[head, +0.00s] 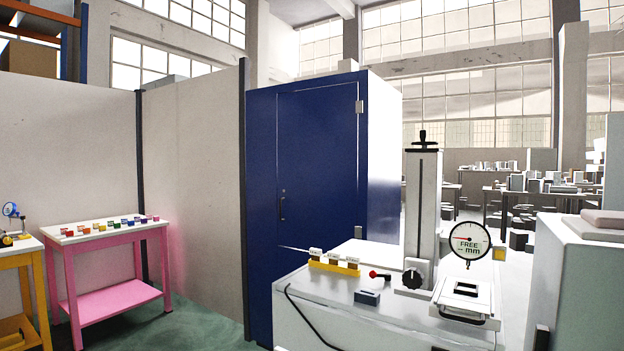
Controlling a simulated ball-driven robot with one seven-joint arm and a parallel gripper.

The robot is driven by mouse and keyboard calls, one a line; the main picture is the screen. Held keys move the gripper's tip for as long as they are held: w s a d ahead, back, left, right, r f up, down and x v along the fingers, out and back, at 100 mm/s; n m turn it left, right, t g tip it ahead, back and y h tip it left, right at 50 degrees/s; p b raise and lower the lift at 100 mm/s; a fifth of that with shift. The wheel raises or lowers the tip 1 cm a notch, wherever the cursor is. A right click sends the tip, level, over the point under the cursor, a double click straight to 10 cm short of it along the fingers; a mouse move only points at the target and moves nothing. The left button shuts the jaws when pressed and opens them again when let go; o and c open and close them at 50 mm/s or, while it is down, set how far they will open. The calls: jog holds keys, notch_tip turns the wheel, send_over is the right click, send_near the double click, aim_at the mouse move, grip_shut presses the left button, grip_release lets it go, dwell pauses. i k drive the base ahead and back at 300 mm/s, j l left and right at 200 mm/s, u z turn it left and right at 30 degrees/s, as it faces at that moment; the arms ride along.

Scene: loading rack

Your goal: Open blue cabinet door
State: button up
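The blue cabinet (262,200) stands in the middle of the head view, tall, with a pale grey right side. Its blue door (318,150) faces me and looks shut. A dark vertical handle (283,206) sits at the door's left edge, about mid-height. Hinges (359,107) show on the door's right edge. The lower right of the door is hidden behind a white bench. My gripper is not in view.
A white bench (345,306) with a dial gauge (469,240) on a column stands in front of the cabinet's lower right. A pink table (115,290) stands left by partition walls (190,150). Green floor (200,325) shows between. A grey block (575,280) is at right.

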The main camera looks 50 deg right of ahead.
aim_at(318, 127)
jog(key=i+u, duration=0.1)
jog(key=i, duration=1.1)
jog(key=i+l+u, duration=0.1)
jog(key=i, duration=1.05)
jog(key=i+z, duration=0.25)
jog(key=i, duration=0.25)
jog(key=i+j+z, duration=0.2)
jog(key=i, duration=0.25)
jog(key=i+j+z, duration=0.1)
jog(key=i+z, duration=0.15)
jog(key=i, duration=0.25)
